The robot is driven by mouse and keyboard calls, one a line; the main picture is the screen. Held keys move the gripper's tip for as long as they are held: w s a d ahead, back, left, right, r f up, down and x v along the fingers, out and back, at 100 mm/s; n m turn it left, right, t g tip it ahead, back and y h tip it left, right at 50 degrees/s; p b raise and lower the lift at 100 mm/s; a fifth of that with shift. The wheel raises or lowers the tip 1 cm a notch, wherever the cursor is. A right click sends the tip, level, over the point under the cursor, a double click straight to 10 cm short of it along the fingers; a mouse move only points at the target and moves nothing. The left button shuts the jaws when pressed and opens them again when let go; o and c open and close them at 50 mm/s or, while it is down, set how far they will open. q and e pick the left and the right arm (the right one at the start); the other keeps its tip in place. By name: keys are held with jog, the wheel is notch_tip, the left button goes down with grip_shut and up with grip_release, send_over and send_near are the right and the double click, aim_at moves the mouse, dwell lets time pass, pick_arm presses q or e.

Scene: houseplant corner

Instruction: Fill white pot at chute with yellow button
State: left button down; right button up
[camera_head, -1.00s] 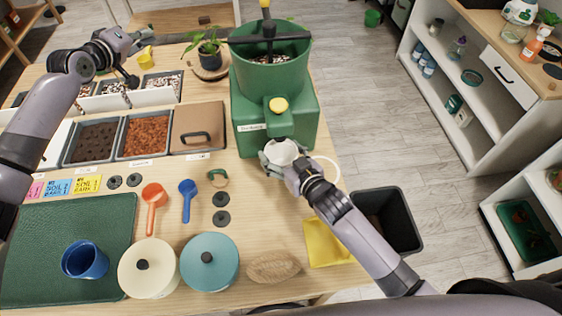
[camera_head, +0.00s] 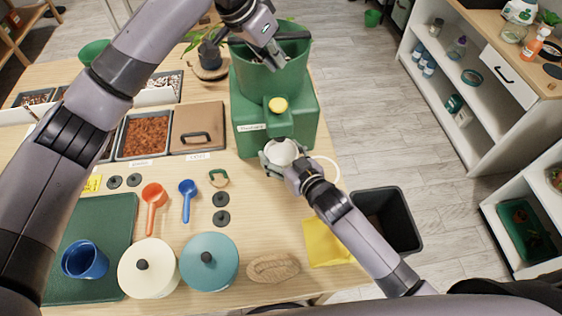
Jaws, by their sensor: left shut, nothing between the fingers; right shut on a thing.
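The white pot (camera_head: 283,150) is at the foot of the green dispenser (camera_head: 303,120), under the front housing with the yellow button (camera_head: 278,105). My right gripper (camera_head: 276,160) is shut on the white pot from the front right. My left gripper (camera_head: 277,60) is shut and empty, over the green hopper on top of the dispenser, above and behind the yellow button. It appears apart from the button. The gripper and arm hide part of the hopper. The inside of the pot and the chute outlet are not clear.
Soil bins (camera_head: 146,134) and a lidded bin (camera_head: 198,128) stand left of the dispenser. Scoops, dark discs, a cream lidded pot (camera_head: 148,268) and a teal one (camera_head: 209,262) lie in front. A black waste bin (camera_head: 400,215) stands right of the table.

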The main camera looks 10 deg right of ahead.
aim_at(279, 103)
pick_arm(q)
jog(key=shift+m+y, duration=0.6)
jog(key=shift+m, duration=0.1)
jog(key=shift+s+a+f, duration=0.1)
jog(key=shift+s+f, duration=0.2)
jog(key=shift+f, duration=0.85)
jog(key=shift+s+d+f, duration=0.1)
jog(key=shift+s+f, duration=0.15)
jog(key=shift+f, duration=0.9)
jog(key=shift+s+a+f, duration=0.1)
jog(key=shift+s+f, duration=0.2)
jog(key=shift+f, duration=0.85)
jog(key=shift+f, duration=0.15)
jog(key=shift+f, duration=1.25)
dwell(2.4)
